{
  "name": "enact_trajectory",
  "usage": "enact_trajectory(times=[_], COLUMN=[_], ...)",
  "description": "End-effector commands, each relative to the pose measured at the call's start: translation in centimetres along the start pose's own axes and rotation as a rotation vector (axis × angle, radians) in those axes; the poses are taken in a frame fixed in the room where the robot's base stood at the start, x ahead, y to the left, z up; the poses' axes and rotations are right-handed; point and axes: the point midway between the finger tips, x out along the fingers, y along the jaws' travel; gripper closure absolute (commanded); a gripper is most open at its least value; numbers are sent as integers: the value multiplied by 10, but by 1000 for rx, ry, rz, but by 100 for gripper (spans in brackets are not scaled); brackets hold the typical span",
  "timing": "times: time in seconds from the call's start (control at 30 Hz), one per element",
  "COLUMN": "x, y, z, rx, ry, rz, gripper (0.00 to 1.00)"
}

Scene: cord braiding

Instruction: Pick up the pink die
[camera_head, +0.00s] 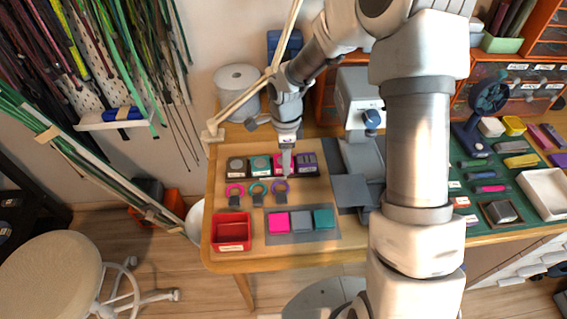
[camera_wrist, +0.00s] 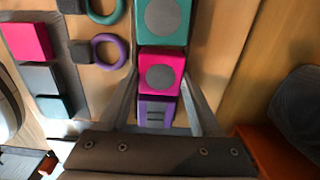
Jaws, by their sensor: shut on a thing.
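The pink die (camera_wrist: 160,68) has a grey round mark on its face. In the head view the pink die (camera_head: 278,160) stands in a row between a teal block (camera_head: 259,164) and a purple block (camera_head: 306,163), partly hidden by my gripper (camera_head: 286,172). In the wrist view my gripper (camera_wrist: 161,80) has one finger on each side of the pink die, shut on it. The teal block (camera_wrist: 165,18) is beyond it and the purple block (camera_wrist: 154,112) is nearer, between the fingers. I cannot tell whether the die is lifted.
A grey block (camera_head: 235,167) ends the row at left. Pink, teal and purple rings (camera_head: 280,187) lie in front. A red bin (camera_head: 232,230) and a grey tray (camera_head: 302,236) with pink, grey and teal squares stand nearer the table's front edge. A white spool (camera_head: 237,90) stands behind.

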Motion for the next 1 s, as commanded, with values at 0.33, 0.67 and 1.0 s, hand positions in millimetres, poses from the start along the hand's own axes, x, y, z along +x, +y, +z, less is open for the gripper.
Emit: enact_trajectory(times=[0.33,0.67,1.0], x=[0,-26,-89], y=[0,-1,-1], z=[0,0,0], rx=[0,1,1], ry=[0,1,2], rz=[0,-5,-3], gripper=[100,100,100])
